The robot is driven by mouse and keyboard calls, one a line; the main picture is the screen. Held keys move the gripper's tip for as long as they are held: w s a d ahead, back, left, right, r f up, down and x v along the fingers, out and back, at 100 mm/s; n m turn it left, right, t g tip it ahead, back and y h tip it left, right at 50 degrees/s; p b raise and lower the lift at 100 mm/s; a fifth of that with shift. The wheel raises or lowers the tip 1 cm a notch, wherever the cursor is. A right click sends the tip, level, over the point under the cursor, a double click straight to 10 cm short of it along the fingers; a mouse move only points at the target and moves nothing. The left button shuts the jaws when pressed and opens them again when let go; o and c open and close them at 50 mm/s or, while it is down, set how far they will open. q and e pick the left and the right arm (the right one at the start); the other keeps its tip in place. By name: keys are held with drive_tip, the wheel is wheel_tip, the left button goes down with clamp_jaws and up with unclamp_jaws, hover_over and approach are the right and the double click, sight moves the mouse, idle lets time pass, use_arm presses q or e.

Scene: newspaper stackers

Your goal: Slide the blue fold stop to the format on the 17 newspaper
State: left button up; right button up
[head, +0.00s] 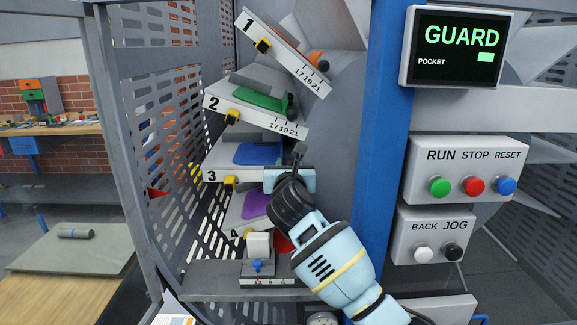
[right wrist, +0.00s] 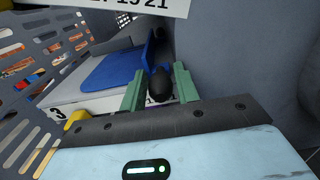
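The blue fold stop shows in the right wrist view as an upright blue plate (right wrist: 150,48) at the right end of pocket 3, with a black knob (right wrist: 161,85) in front. A blue pad (head: 258,154) lies on the pocket 3 shelf (head: 222,160). My right gripper (head: 298,160) is at the right end of this shelf and hides most of its scale. In the right wrist view its two green fingers (right wrist: 158,88) stand either side of the knob, apparently with a small gap on the left. Contact is unclear. My left gripper is not in view.
Above are pocket 2 with a green pad (head: 262,97) and pocket 1 with an orange piece (head: 316,58). A purple pad (head: 256,205) lies below. A blue post (head: 388,130) and button panel (head: 470,170) stand right; a perforated wall (head: 165,110) stands left.

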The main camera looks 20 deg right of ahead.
clamp_jaws()
drive_tip(key=shift+a, duration=0.1)
drive_tip(key=a, duration=0.2)
drive_tip(key=w+a, duration=0.1)
drive_tip(key=a, duration=0.1)
idle(0.4)
unclamp_jaws()
drive_tip(key=shift+w+a, duration=0.1)
drive_tip(key=shift+a, duration=0.05)
